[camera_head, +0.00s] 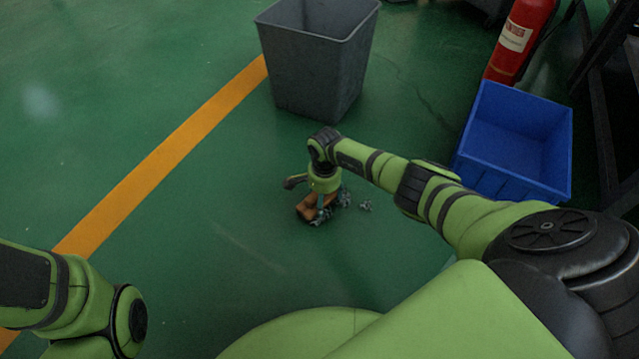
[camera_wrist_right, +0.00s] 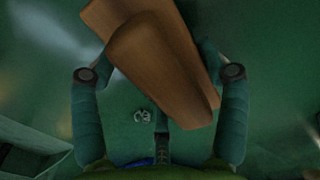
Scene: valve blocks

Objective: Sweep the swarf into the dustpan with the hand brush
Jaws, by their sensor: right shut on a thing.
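The hand brush (camera_head: 307,207) has a brown wooden body and is low at the floor in the middle of the head view. My right gripper (camera_head: 321,196) points down and is shut on it. In the right wrist view the brown brush (camera_wrist_right: 155,62) lies slantwise between the two fingers. Grey swarf (camera_head: 365,206) lies on the green floor just right of the brush, with more curls close around the gripper. One small grey curl (camera_wrist_right: 142,116) shows below the brush in the wrist view. My left gripper is out of view.
A grey bin (camera_head: 315,75) stands beyond the brush. A blue crate (camera_head: 510,145) stands to the right, with a red fire extinguisher (camera_head: 518,40) behind it. An orange line (camera_head: 165,165) crosses the floor on the left. The floor left of the brush is clear.

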